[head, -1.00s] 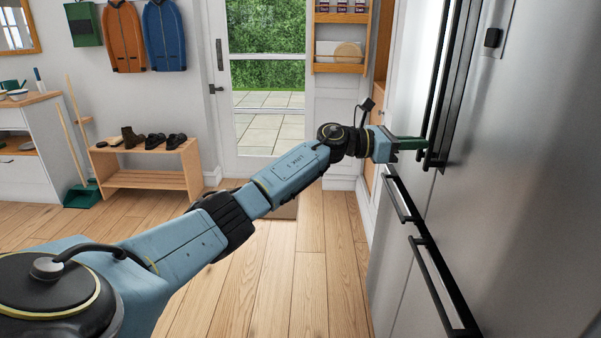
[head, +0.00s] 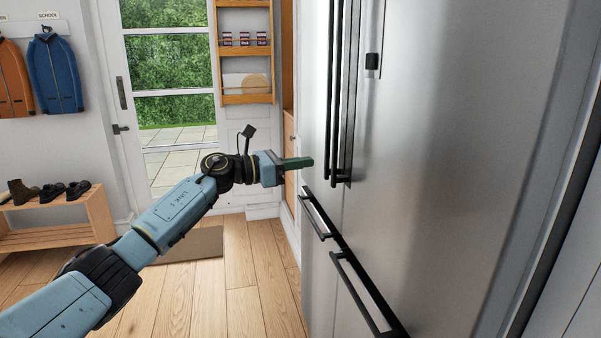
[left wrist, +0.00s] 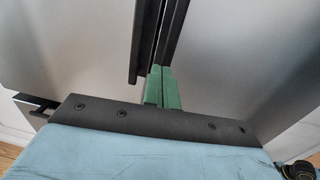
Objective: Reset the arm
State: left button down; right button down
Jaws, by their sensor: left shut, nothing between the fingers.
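My left arm (head: 165,222) comes in from the lower left of the head view. My left gripper (head: 300,162) has green fingers, closed together and empty. It is in front of the steel fridge (head: 430,170), close to the lower ends of the long black vertical door handles (head: 342,95). In the left wrist view the green fingers (left wrist: 162,88) lie together, pointing toward the black handles (left wrist: 155,35). I cannot tell whether they touch a handle. My right gripper is not in view.
Black drawer handles (head: 362,292) stick out below the doors. A shoe bench (head: 58,236) stands at left. The wooden floor between the bench and fridge is mostly open, with a brown mat (head: 195,244).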

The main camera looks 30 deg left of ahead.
pick_arm(q)
jog(key=v, duration=0.9)
jog(key=shift+w+a, duration=0.2)
jog(key=shift+a, duration=0.3)
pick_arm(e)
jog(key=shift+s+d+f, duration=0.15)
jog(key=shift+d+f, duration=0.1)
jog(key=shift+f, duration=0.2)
